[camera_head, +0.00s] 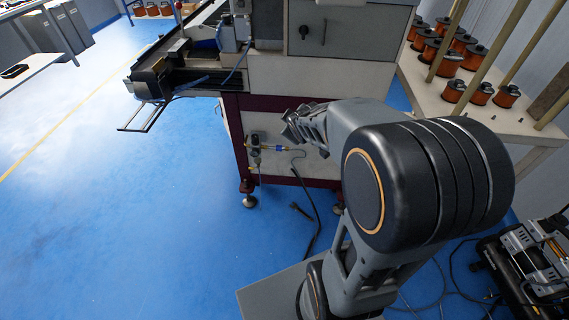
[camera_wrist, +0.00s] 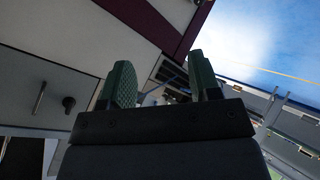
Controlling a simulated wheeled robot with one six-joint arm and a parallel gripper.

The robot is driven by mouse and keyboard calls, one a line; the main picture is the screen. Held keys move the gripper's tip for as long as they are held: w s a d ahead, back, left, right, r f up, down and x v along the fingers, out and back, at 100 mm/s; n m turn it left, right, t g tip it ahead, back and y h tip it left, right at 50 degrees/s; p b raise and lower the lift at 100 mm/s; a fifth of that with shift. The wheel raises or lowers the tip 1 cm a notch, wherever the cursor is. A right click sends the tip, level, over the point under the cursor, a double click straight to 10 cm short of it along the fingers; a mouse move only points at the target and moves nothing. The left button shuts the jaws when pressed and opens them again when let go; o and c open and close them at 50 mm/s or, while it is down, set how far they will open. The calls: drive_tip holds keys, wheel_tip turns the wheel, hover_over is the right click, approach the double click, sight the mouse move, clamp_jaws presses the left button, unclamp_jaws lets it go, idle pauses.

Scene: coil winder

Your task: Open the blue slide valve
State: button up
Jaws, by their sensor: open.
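The blue slide valve (camera_head: 279,149) shows as a small blue piece on a thin line with brass fittings. It is on the lower front of the coil winder (camera_head: 301,75), right of a dark regulator-like unit (camera_head: 255,146). It is too small to tell its position. My gripper (camera_head: 288,129) is above and slightly right of it in the head view, partly hidden behind my arm. In the wrist view my gripper (camera_wrist: 163,80) shows two green ridged fingers, apart and empty. I cannot make out the valve in the wrist view.
A table (camera_head: 478,115) with copper spools and upright poles stands at the right. A black hose end (camera_head: 300,210) hangs near the floor below the valve. A compressor-like machine (camera_head: 530,262) is at the lower right. The blue floor (camera_head: 130,220) at the left is clear.

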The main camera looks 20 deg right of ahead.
drive_tip(key=w+d+f+n+t+y+b, duration=0.1)
drive_tip(key=w+d+f+n+b, duration=0.15)
drive_tip(key=f, duration=0.35)
drive_tip(key=w+d+f+n+t+b, duration=0.1)
drive_tip(key=w+f+n+t+b, duration=0.1)
drive_tip(key=w+f+b, duration=0.3)
drive_tip(key=d+f+n+t+y+b, duration=0.1)
drive_tip(key=d+f+n+b, duration=0.1)
drive_tip(key=f, duration=0.4)
drive_tip(key=n+t+y+b, duration=0.3)
drive_tip(key=n+y+b, duration=0.2)
drive_tip(key=n+b, duration=0.25)
approach(280, 149)
drive_tip(key=shift+m, duration=0.4)
drive_tip(key=b+x, duration=0.1)
drive_tip(key=x, duration=0.2)
drive_tip(key=b+x, duration=0.1)
drive_tip(key=x, duration=0.3)
drive_tip(key=b+x, duration=0.1)
drive_tip(key=x, duration=0.2)
drive_tip(key=shift+w+d+f+b, duration=0.15)
drive_tip(key=shift+w+f+b, duration=0.1)
drive_tip(key=shift+f+b, duration=0.1)
clamp_jaws()
